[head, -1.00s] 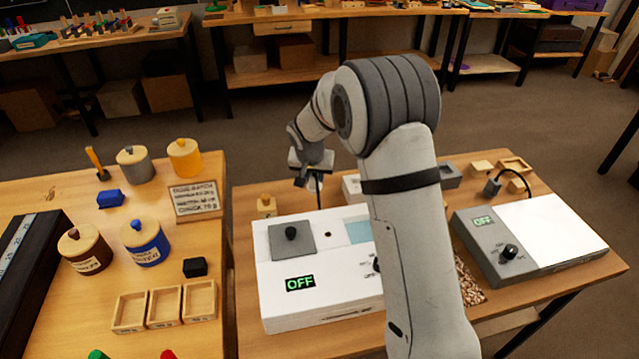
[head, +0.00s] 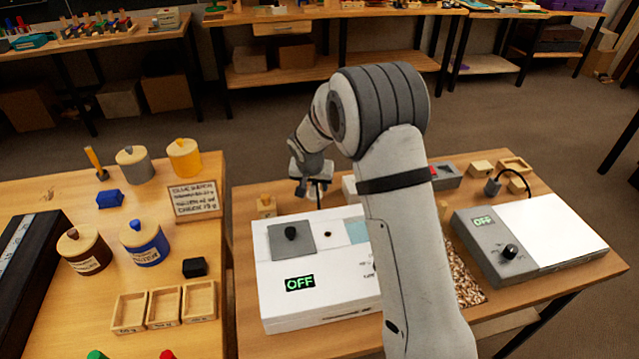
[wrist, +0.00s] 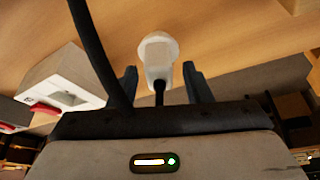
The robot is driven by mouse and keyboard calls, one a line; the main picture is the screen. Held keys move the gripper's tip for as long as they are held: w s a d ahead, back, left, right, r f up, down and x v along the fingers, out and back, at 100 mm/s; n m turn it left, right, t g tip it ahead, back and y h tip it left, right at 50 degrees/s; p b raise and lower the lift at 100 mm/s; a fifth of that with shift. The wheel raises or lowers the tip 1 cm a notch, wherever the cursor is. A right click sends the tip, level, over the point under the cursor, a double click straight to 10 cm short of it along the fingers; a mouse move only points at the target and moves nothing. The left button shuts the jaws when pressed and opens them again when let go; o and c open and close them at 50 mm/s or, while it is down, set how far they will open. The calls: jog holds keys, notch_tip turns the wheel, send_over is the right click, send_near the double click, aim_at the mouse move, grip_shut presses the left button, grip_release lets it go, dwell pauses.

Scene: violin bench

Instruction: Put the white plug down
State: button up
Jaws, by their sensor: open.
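The white plug (wrist: 158,52) shows in the wrist view against the wooden bench top. It lies between and just beyond the two dark fingers of my gripper (wrist: 160,76). The fingers stand apart, with a gap visible on each side of the plug. A short black cord end shows at the plug's near side. In the head view my gripper (head: 312,190) is low over the back of the right bench, behind the white box (head: 315,305). The plug cannot be made out there. Whether it rests fully on the wood is hard to tell.
A black cable (wrist: 95,50) crosses the wrist view left of the plug. A pale block with a red switch (wrist: 45,107) is at the left there. In the head view, a small wooden block (head: 266,206) stands left of my gripper. A grey device (head: 485,245) sits at right.

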jog(key=shift+s+r, duration=0.1)
jog(key=shift+r, duration=0.45)
jog(key=d+v, duration=0.1)
jog(key=v, duration=0.9)
jog(key=s+d+r, duration=0.5)
jog(key=s, duration=0.2)
jog(key=s+d+r+n+g, duration=0.1)
jog(key=s+d, duration=0.4)
jog(key=s, duration=0.7)
jog(key=s+d+n+y, duration=0.1)
jog(key=s+d, duration=0.4)
jog(key=s, duration=0.8)
jog(key=shift+s+r+g, duration=0.3)
jog(key=shift+r+g, duration=0.1)
